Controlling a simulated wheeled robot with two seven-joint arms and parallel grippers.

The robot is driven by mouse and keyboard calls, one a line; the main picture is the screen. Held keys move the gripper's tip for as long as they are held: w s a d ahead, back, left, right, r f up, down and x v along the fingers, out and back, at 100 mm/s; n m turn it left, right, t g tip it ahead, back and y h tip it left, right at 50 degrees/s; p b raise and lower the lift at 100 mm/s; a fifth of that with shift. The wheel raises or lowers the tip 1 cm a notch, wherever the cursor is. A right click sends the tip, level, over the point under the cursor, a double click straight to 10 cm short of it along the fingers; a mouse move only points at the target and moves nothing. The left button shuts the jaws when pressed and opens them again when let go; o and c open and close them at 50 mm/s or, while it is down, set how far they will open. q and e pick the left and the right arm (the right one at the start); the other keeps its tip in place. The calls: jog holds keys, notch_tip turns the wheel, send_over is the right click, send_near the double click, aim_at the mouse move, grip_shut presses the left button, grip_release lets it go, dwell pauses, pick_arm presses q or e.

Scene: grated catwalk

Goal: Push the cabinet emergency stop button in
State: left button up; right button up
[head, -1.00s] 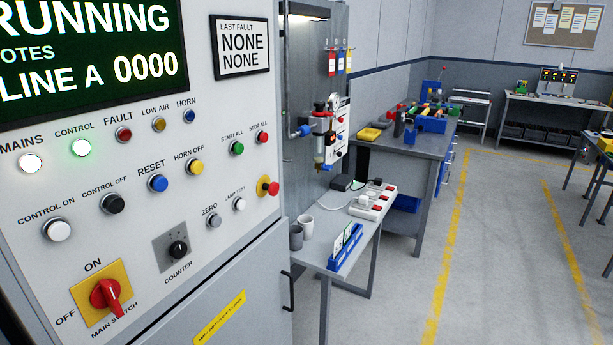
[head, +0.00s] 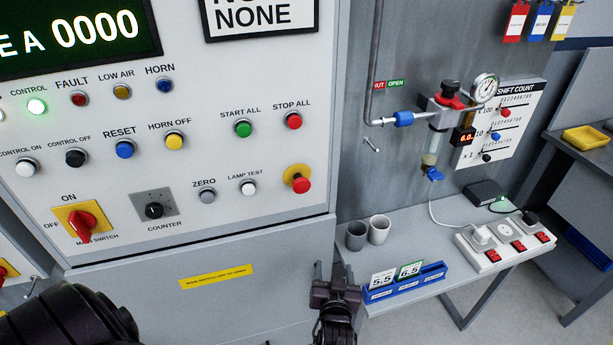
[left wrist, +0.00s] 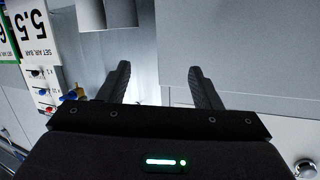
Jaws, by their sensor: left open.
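The emergency stop button (head: 301,184) is a red mushroom head on a round yellow plate. It sits at the lower right of the cabinet's control panel (head: 270,215), below the STOP ALL button. Whether it is in or out is hard to tell. My left gripper (head: 337,273) is below and slightly right of the button, near the cabinet's right edge, apart from the button. In the left wrist view its two fingers (left wrist: 160,82) are spread with nothing held between them. The button is not recognisable in that view. My right gripper is not in view.
Right of the cabinet, a side table (head: 415,215) carries two cups, a blue card holder (head: 405,284) and a white power strip (head: 505,243). An air regulator with a gauge (head: 484,88) hangs above it. STOP ALL (head: 293,121) and LAMP TEST (head: 248,187) are close to the emergency stop.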

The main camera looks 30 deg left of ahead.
pick_arm(q)
notch_tip(320, 180, up, 16)
jog(key=a+n+y+p, duration=0.2)
jog(key=n+y, duration=0.2)
jog(key=n, duration=0.1)
jog(key=n+g+y, duration=0.2)
jog(key=n, duration=0.1)
send_near(302, 187)
jog(key=p+x, duration=0.3)
jog(key=x, duration=0.5)
jog(key=shift+r, duration=0.2)
jog(key=shift+w+a+f+p, duration=0.15)
jog(key=shift+w+a+p, duration=0.15)
jog(key=shift+a, duration=0.1)
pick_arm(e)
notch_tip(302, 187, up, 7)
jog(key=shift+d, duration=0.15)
